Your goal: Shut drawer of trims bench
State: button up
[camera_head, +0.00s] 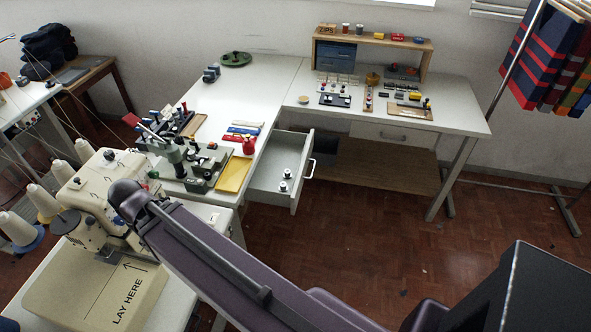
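The white L-shaped bench (265,82) stands against the back wall. On its left wing, a pale grey drawer (263,178) is pulled well out to the right, towards the open floor. Its bar handle (310,168) is on the front panel, and two small dark-and-white items (284,180) are inside it. A second drawer (392,134), under the right wing, looks shut. I cannot tell from labels which wing is the trims bench. My purple arm crosses the foreground; its gripper does not show.
A cream sewing machine (100,195) with thread cones is at the left, close to my arm. A green machine (190,165) and a yellow tray (234,174) are near the open drawer. Clear red-brown floor (340,230) lies right of the drawer. A garment rail (515,65) stands at the right.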

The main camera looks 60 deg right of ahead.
aim_at(283, 150)
jog(key=u, duration=0.2)
jog(key=k, duration=1.25)
jog(key=z, duration=1.4)
jog(key=i, duration=0.9)
jog(key=u, duration=0.05)
